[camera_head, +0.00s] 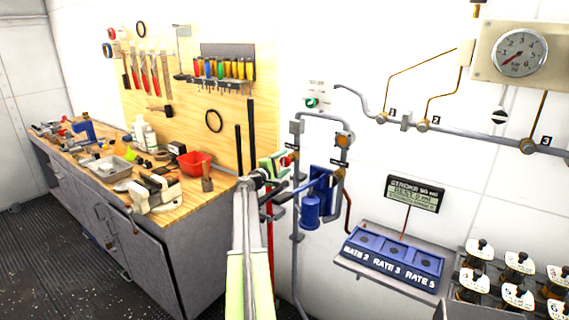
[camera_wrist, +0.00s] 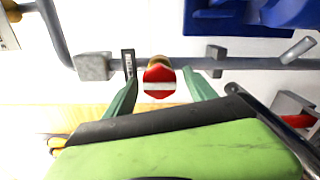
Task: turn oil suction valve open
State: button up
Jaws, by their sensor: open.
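A small red valve knob (camera_wrist: 159,82) with a white bar across it sits on a brass stem on a grey pipe (camera_wrist: 185,63) in the wrist view. The white bar lies roughly level in that picture. My gripper (camera_wrist: 160,92) is open, with one green finger on each side of the knob. I cannot tell whether the fingers touch it. A dark tag (camera_wrist: 128,64) with unreadable lettering is beside the knob. In the head view my gripper (camera_head: 282,165) is at the pipework left of the blue pump (camera_head: 311,208) and hides much of the knob.
A wooden workbench (camera_head: 222,187) with tools stands at the left. A blue panel marked with rates (camera_head: 392,262) and several white-topped bottles (camera_head: 518,262) are at the right. A pressure gauge (camera_head: 519,53) hangs above. A blue body (camera_wrist: 240,15) lies close to the knob.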

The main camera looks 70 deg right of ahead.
jog(key=v, duration=1.6)
jog(key=shift+a, duration=0.2)
jog(key=shift+w, duration=0.15)
jog(key=w+a+n+t, duration=0.35)
jog(key=w+a, duration=0.75)
jog(key=w, duration=0.6)
jog(key=w+a+f+t+y, duration=0.1)
jog(key=w+a+f+t, duration=0.15)
jog(key=w+a, duration=0.45)
jog(key=w+a+f+t+y, duration=0.2)
jog(key=w+a+f, duration=0.15)
jog(key=a, duration=0.85)
jog(key=a+f+y, duration=0.3)
jog(key=a+f, duration=0.3)
jog(key=a, duration=0.7)
jog(key=a+f+y, duration=0.3)
jog(key=a+f, duration=0.2)
jog(key=a, duration=0.8)
jog(key=s+a+f+m+g+y, duration=0.1)
jog(key=s+a+f+y, duration=0.1)
jog(key=a, duration=0.4)
jog(key=s+a+f+m+g+y, duration=0.1)
jog(key=s+a+f+y, duration=0.1)
jog(key=a, duration=0.4)
jog(key=s+a+f+m+g+y, duration=0.1)
jog(key=s+a+f+y, duration=0.1)
jog(key=s+a+y, duration=0.2)
jog(key=s+a, duration=0.2)
jog(key=a, duration=0.1)
jog(key=shift+f, duration=0.35)
